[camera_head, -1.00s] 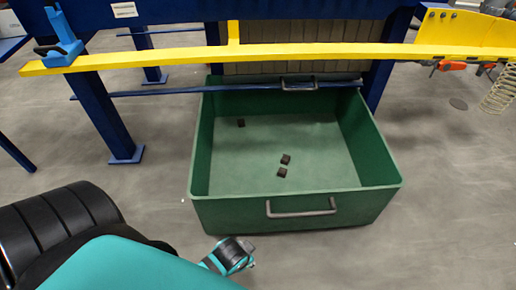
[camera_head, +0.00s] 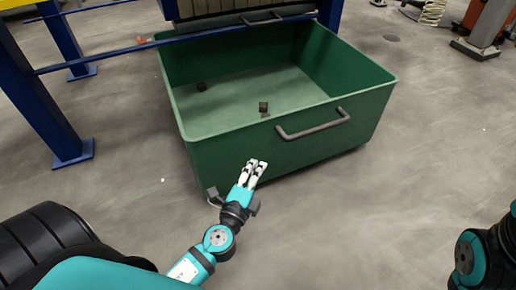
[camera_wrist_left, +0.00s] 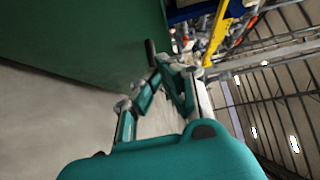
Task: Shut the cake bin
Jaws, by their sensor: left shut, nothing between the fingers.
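The cake bin (camera_head: 225,160) is a green open-topped box with a grey bar handle (camera_head: 315,126) on its front wall. It stands on the floor, with its back end by the blue press frame and most of its inside visible. My left gripper (camera_head: 257,163) is shut and empty, in front of the bin's front wall and left of the handle. In the left wrist view the green bin wall (camera_wrist_left: 90,40) fills the upper left beside the fingers. Contact cannot be told. My right gripper is out of view.
The grey floor (camera_head: 400,170) is clear in front and to the right. A part of my right arm shows at the lower right.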

